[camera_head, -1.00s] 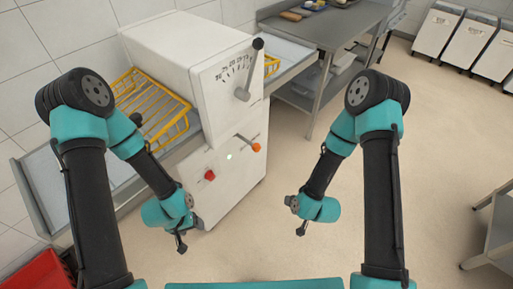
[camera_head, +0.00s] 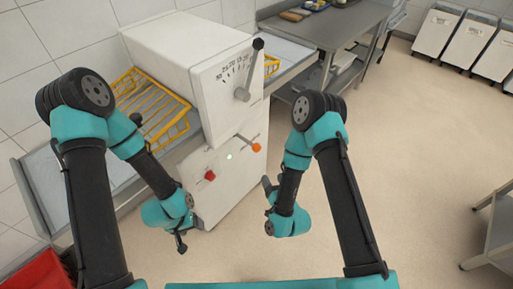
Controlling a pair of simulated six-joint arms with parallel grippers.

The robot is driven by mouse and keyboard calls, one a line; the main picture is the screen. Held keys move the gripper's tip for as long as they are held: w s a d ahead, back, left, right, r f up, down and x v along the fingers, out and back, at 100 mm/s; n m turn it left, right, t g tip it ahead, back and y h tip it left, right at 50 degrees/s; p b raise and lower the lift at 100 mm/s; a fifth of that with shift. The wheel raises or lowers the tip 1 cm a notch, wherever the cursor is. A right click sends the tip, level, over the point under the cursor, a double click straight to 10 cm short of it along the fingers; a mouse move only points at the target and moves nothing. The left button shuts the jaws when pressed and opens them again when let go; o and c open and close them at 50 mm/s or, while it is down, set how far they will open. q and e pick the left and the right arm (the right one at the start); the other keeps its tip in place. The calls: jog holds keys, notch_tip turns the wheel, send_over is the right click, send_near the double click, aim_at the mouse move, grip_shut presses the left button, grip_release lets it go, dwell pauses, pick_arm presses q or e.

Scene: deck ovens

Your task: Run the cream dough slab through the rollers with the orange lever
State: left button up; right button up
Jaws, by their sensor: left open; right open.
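The dough sheeter (camera_head: 190,50) is a white machine with a scale and a grey lever (camera_head: 249,75) on its upper front. The lever with the orange knob (camera_head: 256,147) sticks out lower down. I cannot make out the cream dough slab; the yellow guard (camera_head: 152,108) and my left arm cover part of the left belt. My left gripper (camera_head: 181,243) is open, low in front of the machine's lower left. My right gripper (camera_head: 268,186) is open, below the orange knob and apart from it. Its fingers show only partly.
A steel table (camera_head: 340,27) with trays stands behind. White bins (camera_head: 468,42) line the back right, and a steel shelf (camera_head: 490,235) stands at right. The floor between is clear.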

aim_at(257, 147)
jog(key=x, duration=1.7)
jog(key=shift+w, duration=0.15)
grip_shut()
dwell(0.4)
